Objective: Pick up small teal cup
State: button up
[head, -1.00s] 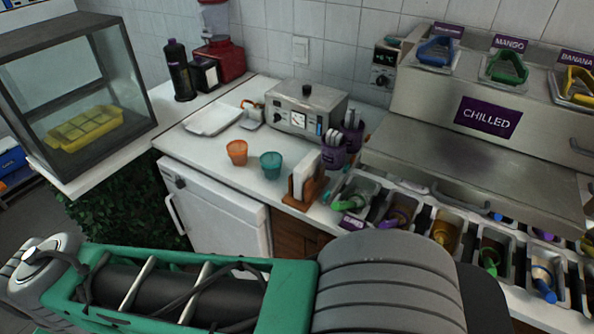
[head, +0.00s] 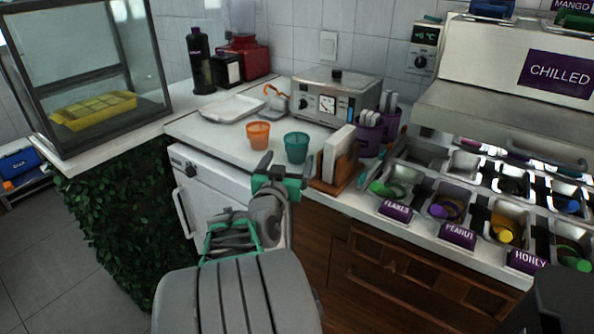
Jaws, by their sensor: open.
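The small teal cup (head: 297,147) stands upright on the white counter (head: 222,139), just right of an orange cup (head: 258,135) and left of a wooden napkin holder. My gripper (head: 285,167) is in front of and a little below the teal cup in the picture, near the counter's front edge. Its dark fingers are spread apart and nothing shows between them. The cup looks clear of the fingers, though the exact gap is hard to tell.
The wooden napkin holder (head: 343,172) stands close to the right of my gripper. Behind the cups are a silver appliance (head: 337,96) and purple utensil cups (head: 369,135). A white tray (head: 232,109) lies at the back left. Topping bins fill the right side.

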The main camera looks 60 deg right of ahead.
aim_at(299, 138)
jog(key=x, duration=1.1)
jog(key=shift+d+r, duration=0.25)
jog(key=shift+d, duration=0.05)
jog(key=c, duration=1.4)
